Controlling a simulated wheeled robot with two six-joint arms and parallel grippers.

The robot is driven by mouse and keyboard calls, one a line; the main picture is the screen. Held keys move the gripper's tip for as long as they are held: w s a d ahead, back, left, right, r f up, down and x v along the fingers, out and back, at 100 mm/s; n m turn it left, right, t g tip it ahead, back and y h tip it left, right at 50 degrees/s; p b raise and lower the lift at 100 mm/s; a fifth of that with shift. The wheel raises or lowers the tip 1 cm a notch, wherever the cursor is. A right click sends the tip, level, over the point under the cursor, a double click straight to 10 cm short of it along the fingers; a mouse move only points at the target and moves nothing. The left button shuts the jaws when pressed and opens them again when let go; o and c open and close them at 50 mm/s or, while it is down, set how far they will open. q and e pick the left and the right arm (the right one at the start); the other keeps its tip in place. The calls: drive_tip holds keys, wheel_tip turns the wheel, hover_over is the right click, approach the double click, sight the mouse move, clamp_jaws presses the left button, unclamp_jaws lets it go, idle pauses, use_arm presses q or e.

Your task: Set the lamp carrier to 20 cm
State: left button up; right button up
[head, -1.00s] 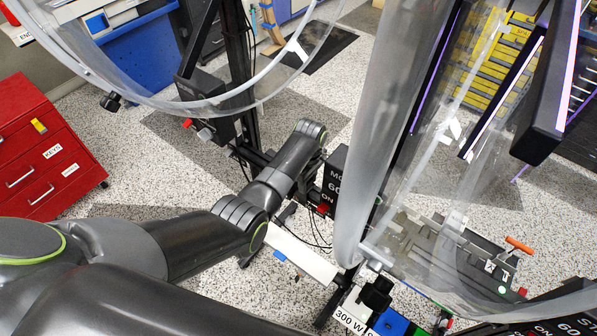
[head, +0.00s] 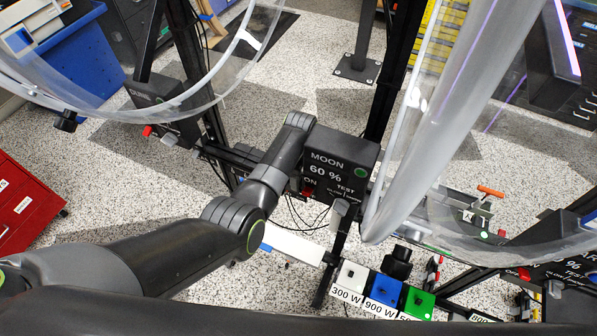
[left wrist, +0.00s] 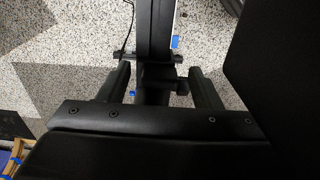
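In the left wrist view, my left gripper (left wrist: 159,68) is open. Its two fingers stand on either side of a dark rail (left wrist: 155,28) and a small black block with side knobs (left wrist: 160,75), which may be the lamp carrier. I see no clear contact between the fingers and the block. A thin white strip with a blue mark (left wrist: 175,41) runs beside the rail. In the head view my left arm reaches down beside the black MOON 60 % box (head: 340,160); its gripper is hidden there. A white strip (head: 297,246) lies below the box. No scale reading is legible. My right gripper is out of view.
Large clear acrylic wheels hang at upper left (head: 215,100) and right (head: 430,120). White (head: 350,278), blue (head: 384,290) and green (head: 418,302) switch blocks sit at the bottom. Cables hang near the box. A red cabinet (head: 25,205) stands at left.

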use_arm(q)
drive_tip(key=shift+a+r, duration=0.1)
drive_tip(key=shift+r, duration=0.25)
wheel_tip(320, 180, up, 17)
drive_tip(key=shift+p, duration=0.4)
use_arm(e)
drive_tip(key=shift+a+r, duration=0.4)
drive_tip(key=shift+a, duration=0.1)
use_arm(q)
drive_tip(key=shift+f, duration=0.15)
